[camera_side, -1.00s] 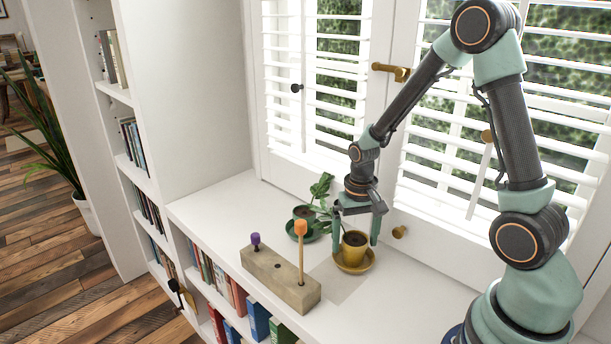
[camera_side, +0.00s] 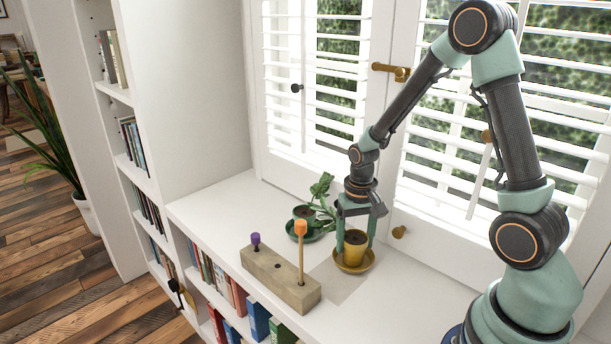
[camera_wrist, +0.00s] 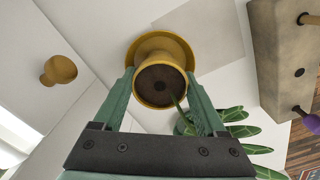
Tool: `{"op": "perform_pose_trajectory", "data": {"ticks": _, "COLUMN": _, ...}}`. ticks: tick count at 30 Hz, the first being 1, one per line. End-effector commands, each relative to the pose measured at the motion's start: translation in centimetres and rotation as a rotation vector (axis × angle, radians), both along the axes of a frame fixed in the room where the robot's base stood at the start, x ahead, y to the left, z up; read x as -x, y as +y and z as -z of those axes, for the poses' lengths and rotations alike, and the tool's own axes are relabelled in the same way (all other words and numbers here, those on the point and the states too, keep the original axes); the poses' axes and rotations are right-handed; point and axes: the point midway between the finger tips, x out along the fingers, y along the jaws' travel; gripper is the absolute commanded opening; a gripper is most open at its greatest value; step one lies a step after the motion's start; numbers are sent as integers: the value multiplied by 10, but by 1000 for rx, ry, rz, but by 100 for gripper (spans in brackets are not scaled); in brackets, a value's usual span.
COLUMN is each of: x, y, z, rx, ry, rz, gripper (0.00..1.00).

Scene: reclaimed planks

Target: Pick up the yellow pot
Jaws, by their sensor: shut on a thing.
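The yellow pot (camera_side: 355,249), filled with dark soil, stands upright at its yellow saucer (camera_side: 367,266) on the white counter. It also shows in the wrist view (camera_wrist: 161,84), with the saucer (camera_wrist: 136,44) beyond it. My gripper (camera_side: 354,245) points down from above, one finger on each side of the pot, shut on it. In the wrist view my gripper's fingers (camera_wrist: 160,92) flank the pot's rim. I cannot tell whether the pot is touching the saucer.
A green pot with a leafy plant (camera_side: 318,210) stands close behind to the left. A wooden block (camera_side: 280,279) with an orange-topped peg (camera_side: 301,250) and a purple-topped peg (camera_side: 256,241) lies left of the pot. A brass knob (camera_side: 399,232) is on the shutter frame to the right.

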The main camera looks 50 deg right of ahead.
Motion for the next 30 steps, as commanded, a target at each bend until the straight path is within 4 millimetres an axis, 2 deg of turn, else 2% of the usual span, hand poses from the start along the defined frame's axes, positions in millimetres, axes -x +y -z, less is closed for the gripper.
{"op": "perform_pose_trajectory", "data": {"ticks": 5, "x": -2, "y": 0, "z": -17, "rx": 2, "ry": -6, "rz": 0, "gripper": 0}}
{"op": "perform_pose_trajectory", "data": {"ticks": 8, "x": -2, "y": 0, "z": -36, "rx": 2, "ry": -8, "rz": 0, "gripper": 0}}
{"op": "perform_pose_trajectory", "data": {"ticks": 15, "x": -2, "y": 0, "z": -105, "rx": 3, "ry": -12, "rz": 0, "gripper": 0}}
{"op": "perform_pose_trajectory", "data": {"ticks": 21, "x": -1, "y": 0, "z": -154, "rx": 1, "ry": -7, "rz": 0, "gripper": 0}}
{"op": "perform_pose_trajectory", "data": {"ticks": 24, "x": -1, "y": 0, "z": -172, "rx": 2, "ry": -6, "rz": 0, "gripper": 0}}
{"op": "perform_pose_trajectory", "data": {"ticks": 30, "x": -1, "y": 0, "z": -193, "rx": 1, "ry": -3, "rz": 1, "gripper": 0}}
